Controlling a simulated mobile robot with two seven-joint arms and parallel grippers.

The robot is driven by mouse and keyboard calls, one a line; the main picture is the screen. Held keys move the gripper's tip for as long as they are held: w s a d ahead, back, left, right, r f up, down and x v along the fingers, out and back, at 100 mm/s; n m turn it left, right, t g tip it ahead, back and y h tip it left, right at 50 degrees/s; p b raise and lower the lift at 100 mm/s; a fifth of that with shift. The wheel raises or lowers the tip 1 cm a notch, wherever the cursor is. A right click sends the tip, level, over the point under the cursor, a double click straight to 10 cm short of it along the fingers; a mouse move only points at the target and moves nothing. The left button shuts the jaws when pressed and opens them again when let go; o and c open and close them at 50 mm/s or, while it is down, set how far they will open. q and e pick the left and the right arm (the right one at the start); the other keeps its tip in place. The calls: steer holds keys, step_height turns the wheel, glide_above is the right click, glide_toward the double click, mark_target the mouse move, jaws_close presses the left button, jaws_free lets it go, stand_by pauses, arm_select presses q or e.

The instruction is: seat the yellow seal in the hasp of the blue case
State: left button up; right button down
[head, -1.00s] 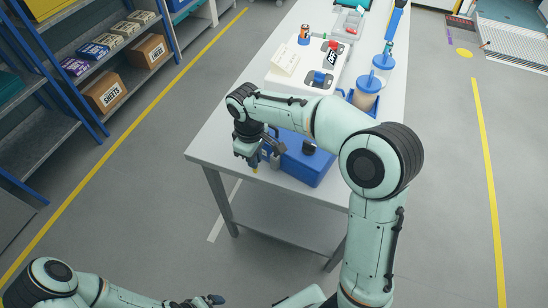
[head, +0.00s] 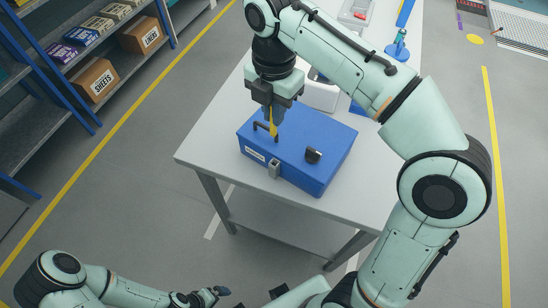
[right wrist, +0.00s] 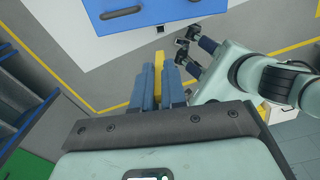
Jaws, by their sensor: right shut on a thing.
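The blue case (head: 330,148) sits shut on the near end of the table, with its grey hasp (head: 274,169) on the front face. A dark handle and a black knob are on its lid. My right gripper (head: 271,108) is shut on the yellow seal (head: 272,124), which points down over the lid, up and behind the hasp in the picture. The seal also shows between the blue fingers in the right wrist view (right wrist: 159,64), apart from the case (right wrist: 150,8). My left gripper (head: 212,295) is low at the front, open and empty, away from the table.
The white table (head: 205,150) has bare top left of the case. Behind the case, a white object is partly hidden by my right arm, and a blue stand (head: 398,48) is farther back. Shelves with boxes (head: 95,82) stand at the left. The floor between is clear.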

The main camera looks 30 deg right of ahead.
mark_target(274, 135)
step_height(274, 135, down, 10)
steer(key=shift+s+f+b, duration=0.1)
steer(key=shift+b, duration=1)
steer(key=shift+f+b, duration=0.5)
steer(key=shift+f, duration=1.85)
arm_select(q)
steer(key=s+f, duration=0.2)
steer(key=f, duration=0.2)
steer(key=shift+s+f, duration=0.35)
steer(key=shift+s, duration=0.05)
arm_select(e)
steer(key=c, duration=1.2)
jaws_free()
step_height(274, 135, up, 12)
steer(key=p, duration=0.3)
arm_select(q)
steer(key=r, duration=0.1)
steer(key=w+r, duration=0.2)
steer(key=shift+r, duration=0.25)
